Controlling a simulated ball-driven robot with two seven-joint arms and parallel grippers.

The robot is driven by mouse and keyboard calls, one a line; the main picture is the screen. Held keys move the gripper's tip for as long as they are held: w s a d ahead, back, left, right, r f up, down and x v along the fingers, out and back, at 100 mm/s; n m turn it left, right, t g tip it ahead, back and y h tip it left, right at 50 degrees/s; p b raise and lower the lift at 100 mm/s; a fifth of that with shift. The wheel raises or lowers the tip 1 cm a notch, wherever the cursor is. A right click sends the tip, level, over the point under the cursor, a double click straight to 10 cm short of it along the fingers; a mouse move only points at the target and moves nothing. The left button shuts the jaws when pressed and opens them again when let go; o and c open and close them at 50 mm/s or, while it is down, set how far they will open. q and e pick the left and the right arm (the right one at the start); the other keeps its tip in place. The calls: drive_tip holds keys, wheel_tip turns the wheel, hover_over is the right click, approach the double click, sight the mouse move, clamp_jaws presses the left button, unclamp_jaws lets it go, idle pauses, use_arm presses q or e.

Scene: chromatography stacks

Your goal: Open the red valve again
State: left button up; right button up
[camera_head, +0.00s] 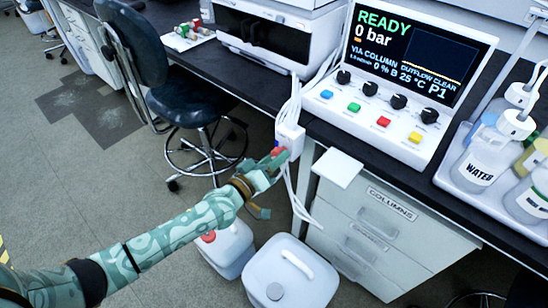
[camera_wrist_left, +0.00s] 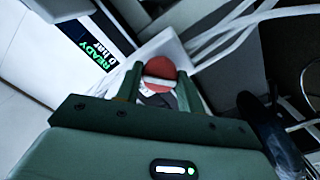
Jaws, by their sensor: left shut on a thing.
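The red valve knob (camera_wrist_left: 160,70) sits between the two fingers of my left gripper (camera_wrist_left: 158,85) in the left wrist view. In the head view the left gripper (camera_head: 280,155) is at the white valve block (camera_head: 290,138) on the bench's front edge, with a little red showing beside its fingertips. The gripper is shut on the red knob. A pale bar crosses the knob's face. White tubes run up and down from the block. My right gripper is not in view.
The control unit (camera_head: 385,80) on the bench reads READY, 0 bar. A white shelf (camera_head: 338,168) juts out right of the valve. White jugs (camera_head: 292,272) stand on the floor below. A dark chair (camera_head: 185,95) stands to the left. Solvent bottles (camera_head: 480,160) stand far right.

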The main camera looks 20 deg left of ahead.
use_arm(q)
drive_tip(key=n, duration=0.9)
drive_tip(key=shift+f+n, duration=0.1)
drive_tip(key=shift+n, duration=0.2)
idle(0.5)
drive_tip(key=o, duration=1)
drive_tip(key=shift+a, duration=0.1)
drive_tip(key=shift+s, duration=0.1)
